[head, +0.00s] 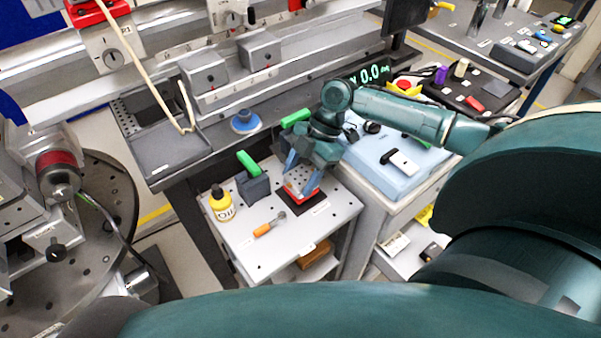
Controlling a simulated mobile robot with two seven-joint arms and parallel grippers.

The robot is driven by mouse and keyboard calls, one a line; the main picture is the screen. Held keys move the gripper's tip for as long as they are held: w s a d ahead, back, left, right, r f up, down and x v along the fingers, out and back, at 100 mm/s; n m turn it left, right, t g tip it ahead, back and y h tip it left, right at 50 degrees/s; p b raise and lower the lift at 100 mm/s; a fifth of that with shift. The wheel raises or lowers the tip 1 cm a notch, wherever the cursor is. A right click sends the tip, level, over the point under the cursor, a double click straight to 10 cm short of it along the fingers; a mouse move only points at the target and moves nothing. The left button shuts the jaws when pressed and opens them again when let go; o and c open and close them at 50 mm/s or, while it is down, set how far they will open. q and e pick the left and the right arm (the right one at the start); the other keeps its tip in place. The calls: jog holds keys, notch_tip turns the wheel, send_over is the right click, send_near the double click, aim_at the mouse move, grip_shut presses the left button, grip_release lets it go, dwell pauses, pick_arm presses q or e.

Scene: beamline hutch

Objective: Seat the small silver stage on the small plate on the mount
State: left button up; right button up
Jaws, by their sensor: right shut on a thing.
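My right gripper (303,172) reaches down over the low white cart. It is shut on a small silver stage (297,180), whose top shows rows of holes and whose lower edge shows red. The stage is at or just above a black pad (302,198); I cannot tell if it touches. The fingers hide part of it. I cannot make out for sure which part is the mount with the small plate; silver blocks with knobs (205,73) sit along the rail. My left gripper is not in view.
On the cart (255,262) stand a yellow oil bottle (221,206), an orange-handled tool (268,228) and a dark block with a green handle (251,172). A grey tray (163,150) and blue knob (245,121) lie on the bench. A round perforated table (103,190) stands left.

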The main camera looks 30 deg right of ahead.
jog(key=shift+s+a+f, duration=0.2)
jog(key=shift+a+f, duration=0.05)
jog(key=shift+f, duration=0.25)
dwell(1.1)
jog(key=o, duration=1.3)
jog(key=shift+c, duration=0.2)
jog(key=v, duration=1.4)
jog(key=shift+w, duration=0.15)
jog(key=shift+r, duration=0.1)
